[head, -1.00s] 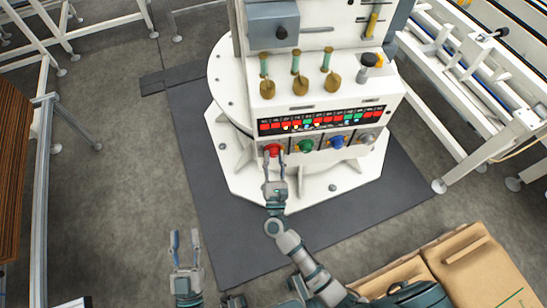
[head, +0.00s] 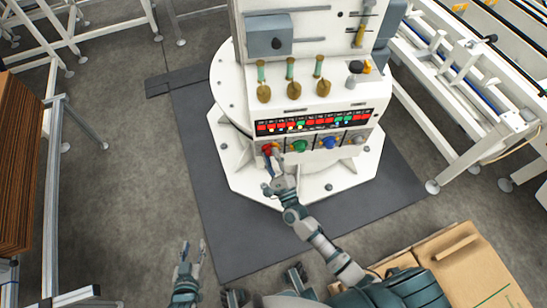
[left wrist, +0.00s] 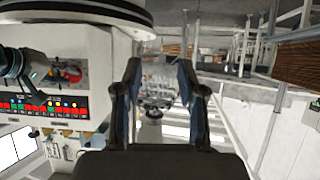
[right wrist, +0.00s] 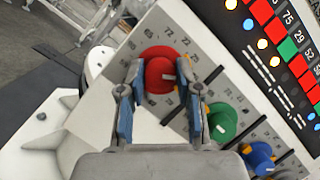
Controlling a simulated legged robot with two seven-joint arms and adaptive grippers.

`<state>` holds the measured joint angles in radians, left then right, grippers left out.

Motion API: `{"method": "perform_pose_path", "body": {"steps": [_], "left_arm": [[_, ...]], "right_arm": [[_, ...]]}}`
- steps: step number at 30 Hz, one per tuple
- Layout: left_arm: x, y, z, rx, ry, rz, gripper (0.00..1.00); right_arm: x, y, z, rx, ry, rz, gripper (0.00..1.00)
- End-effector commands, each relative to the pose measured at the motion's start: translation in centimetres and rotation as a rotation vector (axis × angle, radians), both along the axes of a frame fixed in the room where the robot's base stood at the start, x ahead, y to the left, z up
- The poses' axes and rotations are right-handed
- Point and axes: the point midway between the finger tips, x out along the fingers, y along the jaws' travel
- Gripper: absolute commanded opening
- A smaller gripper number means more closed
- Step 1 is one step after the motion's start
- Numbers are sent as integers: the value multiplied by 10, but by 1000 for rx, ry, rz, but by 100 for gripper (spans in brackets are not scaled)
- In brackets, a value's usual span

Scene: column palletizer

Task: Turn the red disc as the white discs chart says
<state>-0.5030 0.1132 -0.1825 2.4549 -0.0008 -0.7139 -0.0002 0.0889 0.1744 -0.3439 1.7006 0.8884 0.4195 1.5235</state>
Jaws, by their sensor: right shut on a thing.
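The red disc (head: 268,148) is the leftmost of a row of coloured knobs on the white machine's front. In the right wrist view the red disc (right wrist: 160,72) sits between my right gripper's fingers, with printed numbers around it. My right gripper (right wrist: 160,95) is shut on the disc, and the fingers partly hide its sides. A chart strip (head: 315,121) of red and green numbered cells runs above the knobs, with white, yellow and blue round dots beside it in the right wrist view. My left gripper (head: 187,255) is open and empty, low over the floor.
Green (right wrist: 222,122) and blue (right wrist: 258,157) knobs stand close to the right of the red disc. Several brass-coloured handles stand above the chart. Cardboard boxes (head: 470,265) lie at the lower right. A white rail frame stands at the left.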

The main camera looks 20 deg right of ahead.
Motion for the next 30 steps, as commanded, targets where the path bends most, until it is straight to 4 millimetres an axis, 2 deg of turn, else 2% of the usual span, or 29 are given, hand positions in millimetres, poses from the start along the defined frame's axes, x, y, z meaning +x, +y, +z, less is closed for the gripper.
{"method": "perform_pose_path", "body": {"steps": [1, 9, 15, 18, 24, 30], "left_arm": [[-9, 4, -2, 20, 72, 3, 40], [-80, 31, -39, 127, 506, 23, 40], [-130, 48, -47, 182, 755, 37, 40], [-149, 54, -48, 200, 841, 41, 40], [-145, 53, -66, 202, 849, 40, 40], [-143, 52, -72, 201, 848, 39, 40]], "right_arm": [[1, 0, 8, -45, 3, 2, 0], [1, 0, 8, -259, 47, 1, 0], [1, 1, 6, -370, 72, 1, 0], [1, 1, 4, -407, 81, 3, 0], [1, 1, 2, -450, 92, 3, 0], [1, 2, 0, -463, 95, 4, 0]]}}
